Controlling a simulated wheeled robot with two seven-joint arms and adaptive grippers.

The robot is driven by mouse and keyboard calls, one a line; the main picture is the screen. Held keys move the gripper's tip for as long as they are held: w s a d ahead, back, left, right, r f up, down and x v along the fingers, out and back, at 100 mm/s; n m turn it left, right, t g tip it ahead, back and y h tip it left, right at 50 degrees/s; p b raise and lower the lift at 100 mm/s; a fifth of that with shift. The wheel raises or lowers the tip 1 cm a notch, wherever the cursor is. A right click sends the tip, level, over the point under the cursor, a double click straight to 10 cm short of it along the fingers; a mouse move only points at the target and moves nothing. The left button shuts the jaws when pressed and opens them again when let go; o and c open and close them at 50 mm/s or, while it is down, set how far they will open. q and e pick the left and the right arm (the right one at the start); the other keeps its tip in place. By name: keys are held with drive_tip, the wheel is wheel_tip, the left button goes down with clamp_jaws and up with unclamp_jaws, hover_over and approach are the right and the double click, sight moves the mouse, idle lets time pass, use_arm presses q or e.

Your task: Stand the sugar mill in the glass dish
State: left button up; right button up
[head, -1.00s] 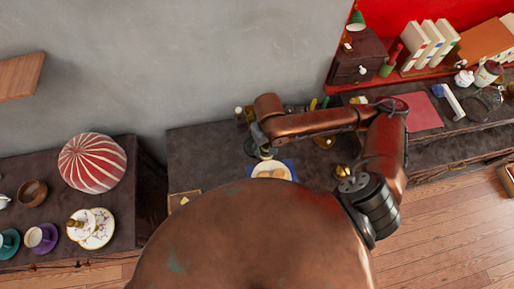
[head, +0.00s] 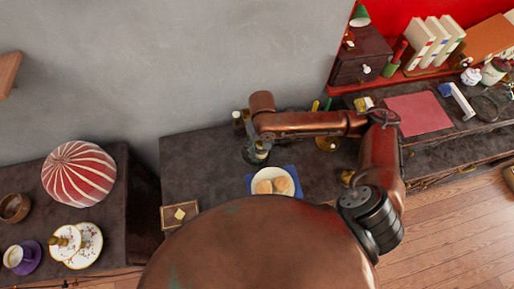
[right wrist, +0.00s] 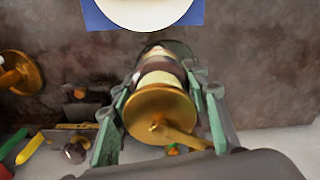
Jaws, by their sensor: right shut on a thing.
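The sugar mill (right wrist: 158,108) has a brass top with a crank and a body banded in cream and dark brown. My right gripper (right wrist: 163,80) is shut on it, with a green finger on each side. In the head view my right gripper (head: 256,148) is low over the middle table, and the mill (head: 262,153) shows only as a small pale patch. A dark, clear rim, seemingly the glass dish (right wrist: 178,47), shows around the mill's far end. I cannot tell whether the mill touches the dish floor. My left gripper is out of view.
A white plate with buns (head: 272,194) stands on a blue mat (head: 297,176) just in front of the gripper. A brass object (head: 327,144) stands to the right. A small framed box (head: 181,228) lies front left. Bare tabletop (head: 205,165) shows left of the gripper.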

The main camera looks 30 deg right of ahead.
drive_tip(key=w+f, duration=0.2)
drive_tip(key=f, duration=0.1)
drive_tip(key=shift+w+d+b, duration=0.1)
drive_tip(key=shift+d+b, duration=0.05)
drive_tip(key=shift+b, duration=0.2)
drive_tip(key=f, duration=0.1)
drive_tip(key=w+f+b, duration=0.1)
drive_tip(key=f, duration=0.2)
drive_tip(key=shift+w+d+f+b, duration=0.15)
drive_tip(key=shift+w+f+b, duration=0.1)
drive_tip(key=shift+f+b, duration=0.15)
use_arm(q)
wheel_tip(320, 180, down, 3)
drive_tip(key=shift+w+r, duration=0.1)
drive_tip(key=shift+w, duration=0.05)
use_arm(e)
drive_tip(key=shift+r, duration=0.1)
drive_tip(key=o, duration=1.5)
drive_tip(key=shift+s, duration=0.1)
use_arm(q)
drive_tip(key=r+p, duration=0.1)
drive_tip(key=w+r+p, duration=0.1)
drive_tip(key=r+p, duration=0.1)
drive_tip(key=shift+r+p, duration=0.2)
drive_tip(key=shift+p, duration=0.1)
use_arm(e)
wheel_tip(320, 180, up, 12)
